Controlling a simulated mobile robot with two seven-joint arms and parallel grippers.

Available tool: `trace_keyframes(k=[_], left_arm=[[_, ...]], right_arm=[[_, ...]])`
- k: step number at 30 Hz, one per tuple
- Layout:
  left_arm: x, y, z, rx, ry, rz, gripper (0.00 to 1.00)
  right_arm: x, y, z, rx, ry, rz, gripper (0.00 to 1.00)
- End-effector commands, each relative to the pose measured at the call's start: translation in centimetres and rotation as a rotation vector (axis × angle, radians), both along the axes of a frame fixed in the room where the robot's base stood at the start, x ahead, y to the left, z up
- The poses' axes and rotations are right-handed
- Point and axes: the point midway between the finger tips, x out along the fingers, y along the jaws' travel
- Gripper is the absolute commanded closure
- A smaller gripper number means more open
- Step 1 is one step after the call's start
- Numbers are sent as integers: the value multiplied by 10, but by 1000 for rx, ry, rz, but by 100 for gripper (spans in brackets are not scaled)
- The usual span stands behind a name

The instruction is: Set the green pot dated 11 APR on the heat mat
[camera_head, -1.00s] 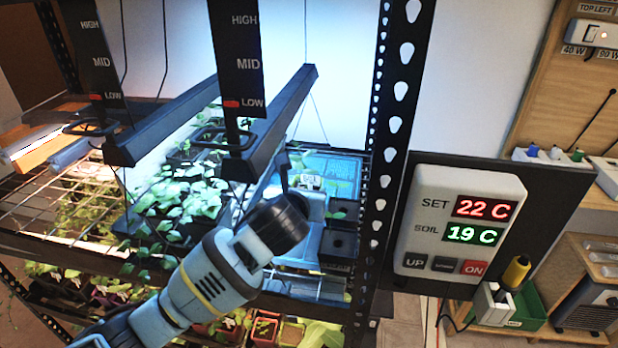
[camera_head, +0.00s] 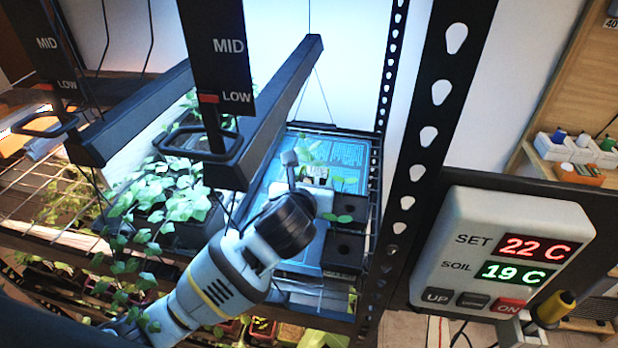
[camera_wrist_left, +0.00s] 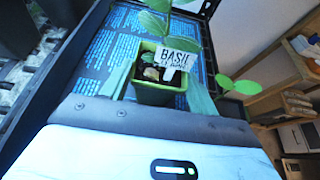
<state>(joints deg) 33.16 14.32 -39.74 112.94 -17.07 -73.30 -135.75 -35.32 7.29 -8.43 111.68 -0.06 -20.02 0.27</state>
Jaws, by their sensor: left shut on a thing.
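A small green pot (camera_wrist_left: 157,95) with dark soil, a seedling and a white label reading "BASI…" shows in the left wrist view. The smaller line on the label is too blurred to read. My left gripper (camera_wrist_left: 160,92) is shut on the pot, with a finger on either side. The blue heat mat (camera_wrist_left: 105,62), printed with white text, lies behind and beneath the pot; it also shows on the shelf in the head view (camera_head: 345,152). I cannot tell whether the pot's base touches the mat. In the head view my left wrist hides most of the pot.
Two black pots (camera_head: 343,250) stand at the mat's right side. A leafy seedling tray (camera_head: 185,235) is left of my arm. A black lamp bar (camera_head: 270,115) hangs above, and a perforated rack post (camera_head: 430,125) stands at the right. The controller (camera_head: 505,260) reads SOIL 19 C.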

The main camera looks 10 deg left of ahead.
Motion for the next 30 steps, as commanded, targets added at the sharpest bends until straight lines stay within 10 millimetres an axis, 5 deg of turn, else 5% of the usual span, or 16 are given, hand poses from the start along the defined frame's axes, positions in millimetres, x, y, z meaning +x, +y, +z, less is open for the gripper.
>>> trace_keyframes(k=[13, 14, 18, 30], left_arm=[[-1, -1, -4, 1, -3, -1, 67], [-1, -1, -4, 0, -2, -1, 36], [-1, -1, -4, 0, -1, -1, 18], [-3, -1, 1, -2, -2, -1, 18]], right_arm=[[-2, 0, -1, 1, 4, 0, 64], [-2, 0, -1, 1, 4, 0, 64], [-1, 0, 0, 0, 2, 0, 64], [0, 0, 0, 0, 0, 0, 64]])
